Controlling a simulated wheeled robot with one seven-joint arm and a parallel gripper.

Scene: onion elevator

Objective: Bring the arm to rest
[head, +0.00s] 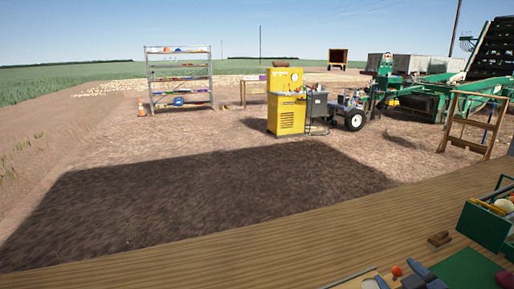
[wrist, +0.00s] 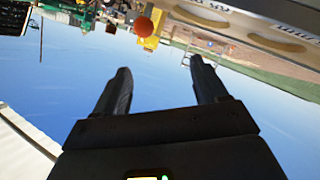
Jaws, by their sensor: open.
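My gripper (wrist: 160,82) shows in the wrist view, with two dark fingers spread wide apart. It is open, and only sky shows between the fingers. The wrist picture is upside down, with the ground along the top and the sky below. A red ball (wrist: 143,27) shows beyond the fingers in the wrist view, apart from them. In the head view a small red ball (head: 397,271) shows at the bottom edge, among blue-grey parts that I cannot make out clearly.
A wooden bench top (head: 300,245) crosses the front, with a green toolbox (head: 484,225) at right and a small brown block (head: 439,240). Beyond lie shaded open ground, a yellow machine (head: 286,113), a shelf rack (head: 180,78) and a green elevator (head: 430,98). A slotted beam (wrist: 240,22) crosses the wrist view.

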